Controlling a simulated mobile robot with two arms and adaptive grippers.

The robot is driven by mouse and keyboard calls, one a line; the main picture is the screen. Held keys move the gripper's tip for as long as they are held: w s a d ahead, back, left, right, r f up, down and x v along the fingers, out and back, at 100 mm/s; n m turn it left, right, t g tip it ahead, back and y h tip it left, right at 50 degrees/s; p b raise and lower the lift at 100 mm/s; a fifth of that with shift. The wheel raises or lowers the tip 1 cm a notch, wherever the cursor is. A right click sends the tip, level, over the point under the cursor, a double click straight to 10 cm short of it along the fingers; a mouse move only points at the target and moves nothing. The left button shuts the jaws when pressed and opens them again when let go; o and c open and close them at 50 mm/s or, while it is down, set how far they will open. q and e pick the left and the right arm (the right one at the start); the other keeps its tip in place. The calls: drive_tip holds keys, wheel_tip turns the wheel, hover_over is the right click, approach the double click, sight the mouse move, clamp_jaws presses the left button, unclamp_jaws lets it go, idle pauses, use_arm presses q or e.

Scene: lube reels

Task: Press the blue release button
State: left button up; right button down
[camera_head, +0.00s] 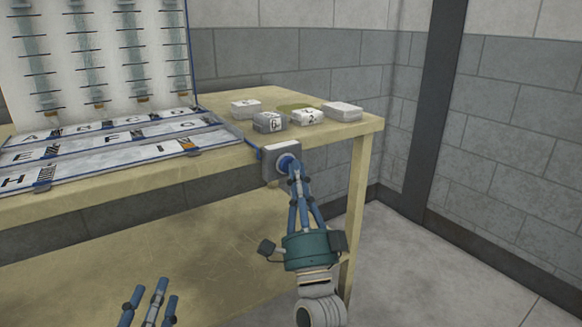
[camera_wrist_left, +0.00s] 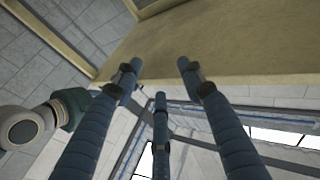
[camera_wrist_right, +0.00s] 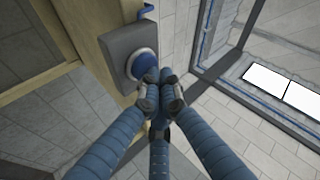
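The blue release button (camera_head: 287,162) is round and sits on a grey box (camera_head: 270,166) on the front edge of the table. In the right wrist view the button (camera_wrist_right: 143,64) shows just beyond my fingertips, on its grey box (camera_wrist_right: 116,48). My right gripper (camera_head: 296,176) has its fingers drawn together, with the tips at the button's lower edge in the head view. In the right wrist view my right gripper (camera_wrist_right: 158,86) is shut and empty; I cannot tell whether it touches the button. My left gripper (camera_head: 154,294) is open and empty, low in front of the table.
The yellowish table (camera_head: 120,195) carries a lettered, blue-edged tray (camera_head: 110,150) and an upright panel (camera_head: 100,55) of marked columns. Several small labelled blocks (camera_head: 270,122) lie behind the button box. Open floor (camera_head: 430,265) is to the right, bounded by block walls.

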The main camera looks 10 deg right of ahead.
idle(0.3)
use_arm(q)
drive_tip(key=shift+w+a+f+g+y+p, duration=0.1)
drive_tip(key=shift+f+g+y+p, duration=0.15)
drive_tip(key=shift+f+g, duration=0.65)
drive_tip(key=shift+a+f+g+y+p, duration=0.1)
drive_tip(key=shift+f+g+y+p, duration=0.15)
drive_tip(key=shift+f, duration=1.2)
use_arm(e)
drive_tip(key=shift+s+d, duration=0.3)
drive_tip(key=shift+s, duration=0.55)
use_arm(q)
wheel_tip(320, 180, down, 9)
drive_tip(key=s+a+g+y+p, duration=0.1)
drive_tip(key=s+a+g, duration=0.1)
drive_tip(key=g, duration=0.2)
drive_tip(key=shift+s+f+p, duration=0.15)
drive_tip(key=shift+s+p, duration=0.15)
use_arm(e)
drive_tip(key=shift+s+d, duration=0.3)
drive_tip(key=shift+s, duration=0.5)
drive_tip(key=shift+s+d, duration=0.25)
drive_tip(key=shift+s, duration=0.5)
drive_tip(key=shift+s+d, duration=0.3)
drive_tip(key=shift+s, duration=0.5)
use_arm(q)
drive_tip(key=shift+g, duration=0.25)
